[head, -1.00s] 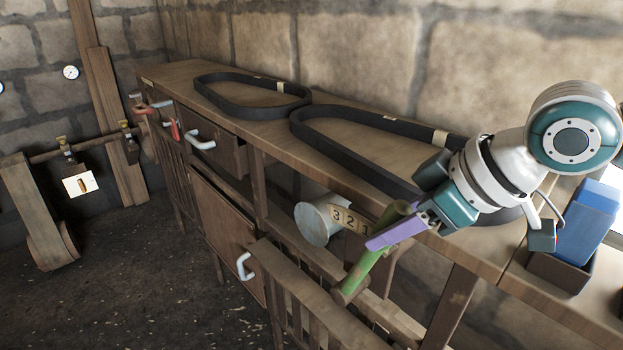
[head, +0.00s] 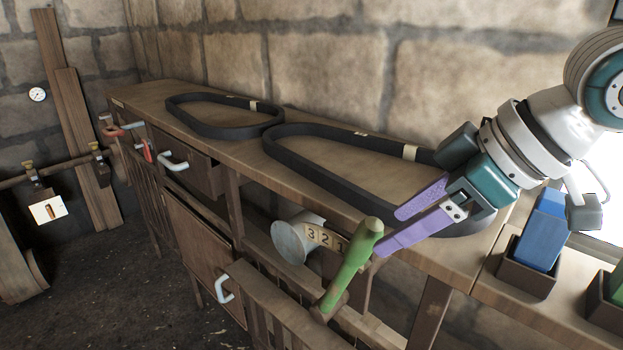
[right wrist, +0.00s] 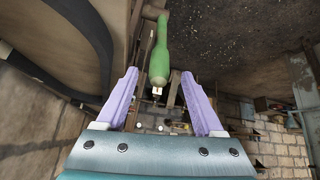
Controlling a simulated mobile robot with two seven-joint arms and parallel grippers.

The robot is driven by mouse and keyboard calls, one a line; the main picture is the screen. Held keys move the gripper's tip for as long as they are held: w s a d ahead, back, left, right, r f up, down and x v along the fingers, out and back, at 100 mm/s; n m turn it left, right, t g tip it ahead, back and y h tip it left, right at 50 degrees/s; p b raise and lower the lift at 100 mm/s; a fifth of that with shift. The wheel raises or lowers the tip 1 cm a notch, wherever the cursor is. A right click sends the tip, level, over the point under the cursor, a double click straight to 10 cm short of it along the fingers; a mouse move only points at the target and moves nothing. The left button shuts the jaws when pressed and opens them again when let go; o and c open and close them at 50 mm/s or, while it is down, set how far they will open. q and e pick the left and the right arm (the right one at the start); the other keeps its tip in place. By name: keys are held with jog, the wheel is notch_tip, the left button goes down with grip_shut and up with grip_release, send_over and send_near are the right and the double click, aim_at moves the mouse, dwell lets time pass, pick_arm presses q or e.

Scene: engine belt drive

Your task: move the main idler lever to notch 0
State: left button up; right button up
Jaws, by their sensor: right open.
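The main idler lever has a green handle (head: 354,262), which leans up and to the right in front of the bench. It stands beside a tan number plate (head: 320,237) showing 3, 2 and 1. The handle hides the plate's right end, so I cannot read a 0 there. My right gripper (head: 389,233) has its purple fingers spread, just right of the handle's top and apart from it. In the right wrist view the green handle (right wrist: 160,58) lies ahead, between the lines of the open fingers (right wrist: 160,74). My left gripper is not in view.
Two black belts (head: 300,160) lie on the wooden bench (head: 155,98). A grey round drum (head: 290,241) sits behind the plate. Wooden slats and rails (head: 275,300) stand below the lever. A blue block in a dark holder (head: 541,240) stands at right.

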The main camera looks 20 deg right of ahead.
jog(key=shift+v, duration=1.45)
jog(key=s+a+f, duration=0.6)
jog(key=s+a, duration=0.2)
jog(key=a, duration=0.1)
jog(key=s+d+f+m+g+h, duration=0.3)
jog(key=s+m, duration=0.2)
jog(key=s, duration=0.3)
notch_tip(320, 180, up, 36)
jog(key=p, duration=3.5)
jog(key=shift+s+f+p, duration=0.2)
jog(key=shift+s+p, duration=0.05)
jog(key=shift+p, duration=0.1)
